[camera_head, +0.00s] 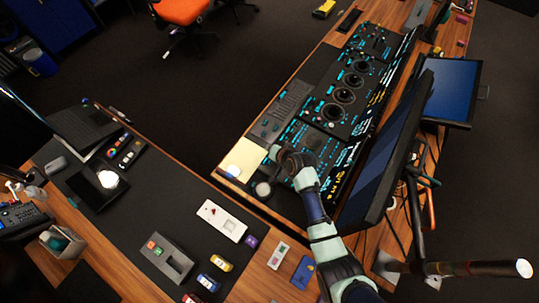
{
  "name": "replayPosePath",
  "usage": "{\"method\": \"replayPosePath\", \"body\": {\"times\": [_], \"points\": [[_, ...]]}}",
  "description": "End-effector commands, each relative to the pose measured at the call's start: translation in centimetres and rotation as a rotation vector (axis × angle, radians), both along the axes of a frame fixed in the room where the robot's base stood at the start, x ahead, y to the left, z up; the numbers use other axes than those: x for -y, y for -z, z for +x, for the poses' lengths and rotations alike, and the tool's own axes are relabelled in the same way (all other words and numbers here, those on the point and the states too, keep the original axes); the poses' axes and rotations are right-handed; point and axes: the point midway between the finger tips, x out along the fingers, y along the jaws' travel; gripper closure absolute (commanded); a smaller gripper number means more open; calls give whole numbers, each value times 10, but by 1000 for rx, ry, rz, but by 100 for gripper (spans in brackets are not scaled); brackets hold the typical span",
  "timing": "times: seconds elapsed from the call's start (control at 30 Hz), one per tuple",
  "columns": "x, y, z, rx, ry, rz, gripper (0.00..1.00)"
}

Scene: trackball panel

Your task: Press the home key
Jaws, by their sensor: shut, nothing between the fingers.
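The trackball panel (360,96) is a long black console with glowing cyan keys and several round dark trackballs, set along the wooden desk. My gripper (274,153) is shut and empty at the near end of the console, over or beside its lower-left key section. My arm reaches it from the bottom right and hides part of the keys there. The key labels are too small to read, so I cannot tell which one is the home key. I cannot tell whether the fingertips touch the panel.
A large monitor (385,150) stands close to the right of my arm, with a smaller blue screen (453,90) behind it. A grey keyboard (285,108) lies left of the console. A white box (222,220) and a grey device (166,258) lie on the near desk.

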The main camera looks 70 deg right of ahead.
Motion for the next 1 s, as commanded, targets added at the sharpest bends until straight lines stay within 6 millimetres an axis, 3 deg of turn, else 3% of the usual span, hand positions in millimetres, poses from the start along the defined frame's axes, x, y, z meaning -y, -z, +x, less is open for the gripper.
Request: {"method": "replayPosePath", "body": {"times": [0.27, 0.7, 1.0], "points": [[0, 17, 0, 0, -1, -1, 100], [0, 78, 0, 0, -2, -1, 100], [0, 88, 0, -1, -1, -1, 100]]}}
